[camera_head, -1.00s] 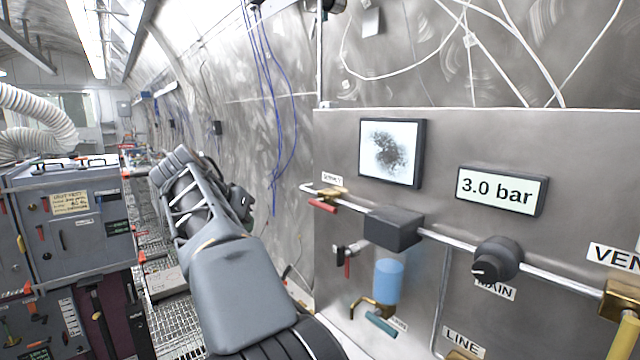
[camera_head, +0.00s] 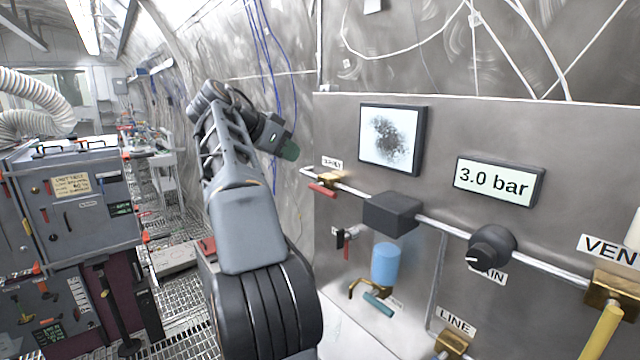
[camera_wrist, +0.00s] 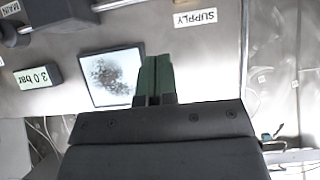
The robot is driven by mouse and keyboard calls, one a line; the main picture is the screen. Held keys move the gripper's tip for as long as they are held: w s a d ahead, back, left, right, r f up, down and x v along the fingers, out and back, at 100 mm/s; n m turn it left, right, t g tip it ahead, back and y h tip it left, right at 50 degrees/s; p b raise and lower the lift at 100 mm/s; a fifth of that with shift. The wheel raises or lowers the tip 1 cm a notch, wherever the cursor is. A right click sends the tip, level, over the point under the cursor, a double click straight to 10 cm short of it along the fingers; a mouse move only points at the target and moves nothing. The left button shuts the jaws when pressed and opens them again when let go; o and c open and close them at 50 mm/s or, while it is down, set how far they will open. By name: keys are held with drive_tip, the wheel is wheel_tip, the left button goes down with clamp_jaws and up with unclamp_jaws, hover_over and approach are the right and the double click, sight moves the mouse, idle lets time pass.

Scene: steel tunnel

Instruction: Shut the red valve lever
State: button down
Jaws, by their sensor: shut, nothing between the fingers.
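The red valve lever (camera_head: 322,190) is on the brass SUPPLY valve (camera_head: 332,178) at the left end of the panel's pipe. The lever lies just below the pipe and looks roughly parallel to it. My gripper (camera_head: 291,151) is up and left of the lever in the head view, apart from it. Its green fingers are together and empty in the wrist view (camera_wrist: 155,72). That view is upside down and shows the SUPPLY label (camera_wrist: 195,18) beyond the fingers; the lever is not seen there.
A dark box (camera_head: 392,213) and a black MAIN knob (camera_head: 491,247) sit along the pipe. A smaller red handle (camera_head: 340,238), a blue cylinder (camera_head: 385,263) and a teal handle (camera_head: 378,304) are below. A yellow VENT lever (camera_head: 600,332) is at right. Grey cabinets (camera_head: 75,200) stand left.

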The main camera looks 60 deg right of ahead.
sight(320, 185)
drive_tip(key=x, duration=0.4)
drive_tip(key=a+f+x, duration=0.1)
drive_tip(key=x, duration=0.3)
drive_tip(key=f+x, duration=0.1)
drive_tip(key=x, duration=0.3)
drive_tip(key=shift+w+a+f, duration=0.15)
drive_tip(key=shift+w+f, duration=0.05)
drive_tip(key=shift+w, duration=0.05)
drive_tip(key=shift+f, duration=0.15)
drive_tip(key=shift+s+f+t+b, duration=0.1)
drive_tip(key=shift+t+b, duration=0.2)
drive_tip(key=shift+b, duration=0.45)
